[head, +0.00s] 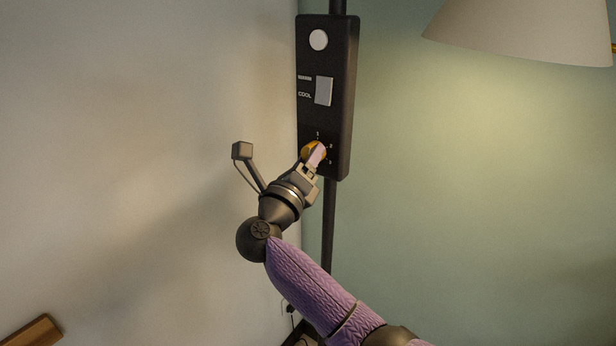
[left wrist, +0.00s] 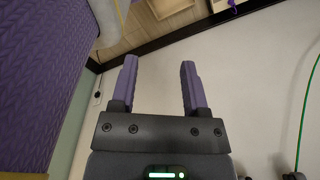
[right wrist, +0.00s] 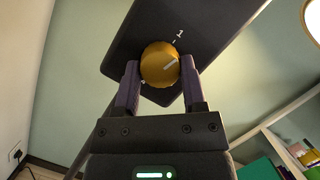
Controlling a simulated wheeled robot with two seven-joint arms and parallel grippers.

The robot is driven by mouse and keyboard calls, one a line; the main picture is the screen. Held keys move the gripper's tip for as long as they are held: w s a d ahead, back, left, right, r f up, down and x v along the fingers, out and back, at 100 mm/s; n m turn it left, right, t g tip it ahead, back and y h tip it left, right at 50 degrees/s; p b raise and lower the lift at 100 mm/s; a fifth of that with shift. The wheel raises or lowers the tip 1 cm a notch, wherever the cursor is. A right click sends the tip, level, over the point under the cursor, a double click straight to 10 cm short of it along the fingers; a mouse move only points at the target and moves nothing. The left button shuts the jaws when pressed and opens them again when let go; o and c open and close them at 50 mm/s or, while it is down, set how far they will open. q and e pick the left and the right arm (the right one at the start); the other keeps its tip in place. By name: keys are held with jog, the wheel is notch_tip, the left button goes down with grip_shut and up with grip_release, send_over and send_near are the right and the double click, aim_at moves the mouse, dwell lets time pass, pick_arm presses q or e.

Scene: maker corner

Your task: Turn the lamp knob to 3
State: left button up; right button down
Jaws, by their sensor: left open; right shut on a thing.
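The lamp knob (head: 308,151) is a round orange-gold dial low on the black control panel (head: 343,95). In the right wrist view the knob (right wrist: 155,58) has a short white line on its face, slanting up and to the right, turned clockwise from the printed 1. My right gripper (right wrist: 158,78) is shut on the knob, one purple finger on each side. It shows in the head view (head: 315,158), where it covers part of the dial. The other numbers are too small or hidden to read. My left gripper (left wrist: 157,85) is open and empty, away from the panel.
Above the knob the panel has a grey rocker switch (head: 324,91) marked COOL and a round white button (head: 318,40). A lampshade (head: 520,32) hangs at the upper right. White shelves (right wrist: 285,120) stand right in the right wrist view.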

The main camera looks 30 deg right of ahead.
jog(key=m+g+h+b, duration=0.1)
jog(key=m+g+b, duration=0.1)
jog(key=m+b, duration=0.4)
jog(key=m+g+b, duration=0.3)
jog(key=m+b, duration=0.3)
jog(key=m, duration=0.2)
jog(key=m+g+h+b, duration=0.1)
jog(key=m+g+b, duration=0.1)
jog(key=m+b, duration=0.4)
jog(key=shift+w+a+m+g+h+b, duration=0.15)
jog(key=shift+w+m+g+h+b, duration=0.15)
jog(key=shift+w+m+g+b, duration=0.15)
jog(key=m, duration=0.2)
jog(key=m+g+p, duration=0.1)
jog(key=shift+s+r+m+g, duration=0.1)
jog(key=shift+r+m+g, duration=0.15)
jog(key=shift+m, duration=0.1)
jog(key=shift+m+y+p, duration=0.35)
jog(key=shift+m+y, duration=0.15)
jog(key=shift+m, duration=0.6)
jog(key=shift+f+m, duration=0.1)
jog(key=shift+m, duration=0.2)
